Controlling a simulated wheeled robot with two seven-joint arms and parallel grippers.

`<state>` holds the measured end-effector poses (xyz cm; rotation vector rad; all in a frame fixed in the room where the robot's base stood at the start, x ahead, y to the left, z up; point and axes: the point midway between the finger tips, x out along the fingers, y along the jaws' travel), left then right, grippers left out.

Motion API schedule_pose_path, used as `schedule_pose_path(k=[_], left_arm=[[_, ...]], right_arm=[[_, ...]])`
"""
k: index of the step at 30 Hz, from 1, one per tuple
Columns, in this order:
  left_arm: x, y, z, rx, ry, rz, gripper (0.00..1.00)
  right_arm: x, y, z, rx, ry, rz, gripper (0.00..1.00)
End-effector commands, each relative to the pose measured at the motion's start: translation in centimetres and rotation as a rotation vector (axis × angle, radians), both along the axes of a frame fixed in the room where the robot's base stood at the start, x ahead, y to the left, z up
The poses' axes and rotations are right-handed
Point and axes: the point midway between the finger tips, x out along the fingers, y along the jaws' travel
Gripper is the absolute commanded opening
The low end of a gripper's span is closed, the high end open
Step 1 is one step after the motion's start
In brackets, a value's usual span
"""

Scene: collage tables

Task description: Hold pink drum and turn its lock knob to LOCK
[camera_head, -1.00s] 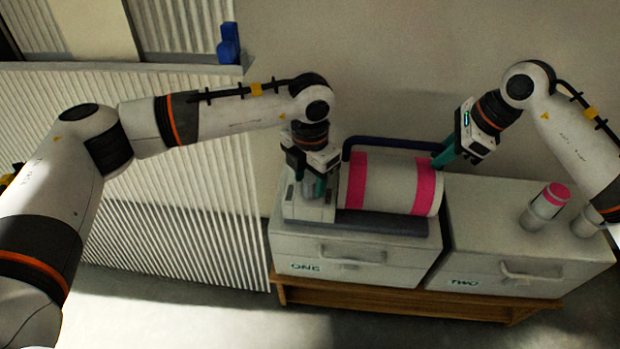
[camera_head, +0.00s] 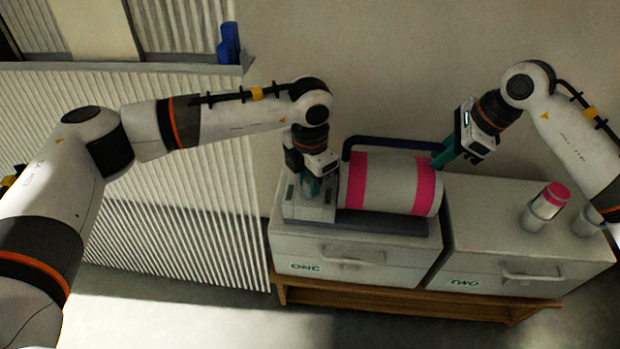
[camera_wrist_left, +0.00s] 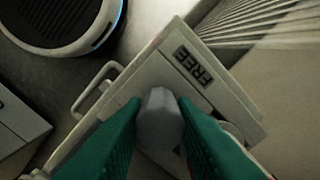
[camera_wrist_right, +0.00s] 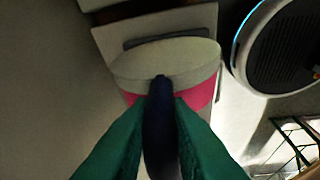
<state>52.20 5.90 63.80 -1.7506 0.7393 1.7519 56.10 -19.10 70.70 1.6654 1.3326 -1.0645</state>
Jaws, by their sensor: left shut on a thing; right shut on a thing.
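The pink drum (camera_head: 397,185), white with two pink bands, lies on its side on a dark cradle; its end shows in the right wrist view (camera_wrist_right: 165,62). My right gripper (camera_head: 438,162) is shut on its dark blue handle bar (camera_head: 372,143), at the right end; the bar also shows between the fingers in the right wrist view (camera_wrist_right: 160,125). My left gripper (camera_head: 316,190) points down, shut on the grey lock knob (camera_wrist_left: 159,118) on the housing (camera_head: 300,208) left of the drum. A FREE label (camera_wrist_left: 193,66) shows beside the knob. No LOCK label is visible.
The drum stands on cabinet ONE (camera_head: 345,262). Cabinet TWO (camera_head: 525,265) is to its right, with a pink-topped white canister (camera_head: 545,207) and another beside it. A ribbed panel (camera_head: 180,220) stands left. A blue object (camera_head: 229,43) is on a ledge behind.

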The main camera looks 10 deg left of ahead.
Motion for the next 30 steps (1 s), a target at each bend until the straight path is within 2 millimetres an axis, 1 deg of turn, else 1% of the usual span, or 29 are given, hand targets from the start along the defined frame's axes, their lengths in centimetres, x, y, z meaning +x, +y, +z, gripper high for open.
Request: schedule_pose_path(k=[7,8,9,11,19,22,26,30], left_arm=[[0.0,0.0,0.1,-0.001,-0.001,-0.006,0.02],[0.0,0.0,0.1,-0.001,-0.001,-0.006,0.3],[0.0,0.0,0.1,-0.001,-0.001,-0.006,0.36],[0.0,0.0,0.0,-0.001,-0.001,-0.005,0.46],[0.0,0.0,0.1,-0.001,-0.001,-0.004,0.47],[0.0,0.0,0.6,0.0,-0.001,-0.004,0.47],[0.1,0.0,2.4,-0.001,-0.004,-0.004,0.47],[0.1,0.0,5.5,-0.001,-0.004,-0.004,0.47]], right_arm=[[0.1,-0.1,0.1,0.0,-0.001,-0.003,0.0],[0.1,-0.1,0.1,0.0,-0.001,-0.003,0.0],[0.1,-0.1,0.1,0.0,-0.001,-0.003,0.0],[0.1,-0.1,0.1,0.0,-0.001,-0.003,0.0],[0.1,-0.1,0.1,0.0,-0.001,-0.003,0.0],[0.1,-0.1,0.1,0.0,-0.001,-0.003,0.0],[0.1,-0.1,0.1,0.0,-0.001,-0.003,0.0],[0.1,-0.1,0.1,0.0,-0.001,-0.003,0.0]])
